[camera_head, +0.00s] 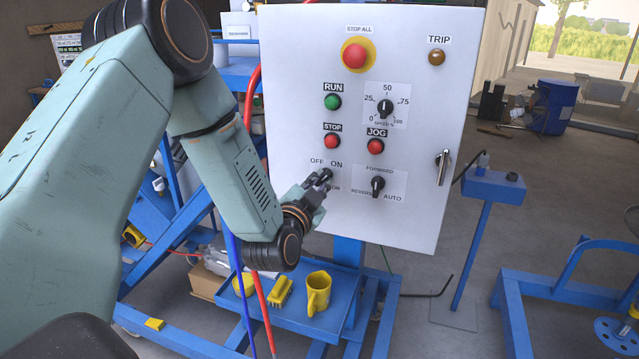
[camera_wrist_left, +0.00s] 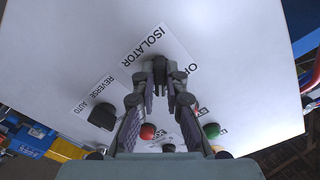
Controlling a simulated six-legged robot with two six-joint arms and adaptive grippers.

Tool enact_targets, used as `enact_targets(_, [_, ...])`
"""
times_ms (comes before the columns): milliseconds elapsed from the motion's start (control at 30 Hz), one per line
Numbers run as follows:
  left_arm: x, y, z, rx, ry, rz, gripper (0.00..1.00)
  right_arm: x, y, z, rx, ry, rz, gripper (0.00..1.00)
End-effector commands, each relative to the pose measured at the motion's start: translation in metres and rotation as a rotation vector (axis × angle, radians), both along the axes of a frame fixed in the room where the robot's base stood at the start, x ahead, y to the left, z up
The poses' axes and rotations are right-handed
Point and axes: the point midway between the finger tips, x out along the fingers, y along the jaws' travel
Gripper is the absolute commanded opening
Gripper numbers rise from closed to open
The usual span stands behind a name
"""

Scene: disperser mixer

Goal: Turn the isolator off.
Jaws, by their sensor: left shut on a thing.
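The isolator knob (camera_head: 327,173) is a small black rotary knob low on the left part of the white control panel (camera_head: 420,225), below the OFF and ON labels. My left gripper (camera_head: 319,183) is at the panel, shut on this knob from the front. In the left wrist view the fingertips (camera_wrist_left: 163,75) close around the dark knob (camera_wrist_left: 160,66), just below the ISOLATOR label. The fingers partly cover the knob and the label in both views, so I cannot tell where the knob points. My right gripper is not in view.
A red STOP button (camera_head: 332,141) sits just above the isolator, and the FORWARD/REVERSE selector (camera_head: 378,184) is to its right. A red JOG button (camera_head: 376,146) is above that selector.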

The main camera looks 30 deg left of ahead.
Motion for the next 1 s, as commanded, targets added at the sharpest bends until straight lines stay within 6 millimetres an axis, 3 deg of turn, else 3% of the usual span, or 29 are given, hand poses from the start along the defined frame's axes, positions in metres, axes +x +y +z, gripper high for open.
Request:
enact_targets(567, [0.0, -0.002, 0.0, -0.052, -0.015, -0.005, 0.0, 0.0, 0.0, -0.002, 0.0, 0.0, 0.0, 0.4])
enact_targets(1000, [0.0, -0.002, 0.0, -0.392, -0.099, -0.005, 0.0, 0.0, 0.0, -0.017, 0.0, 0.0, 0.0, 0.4])
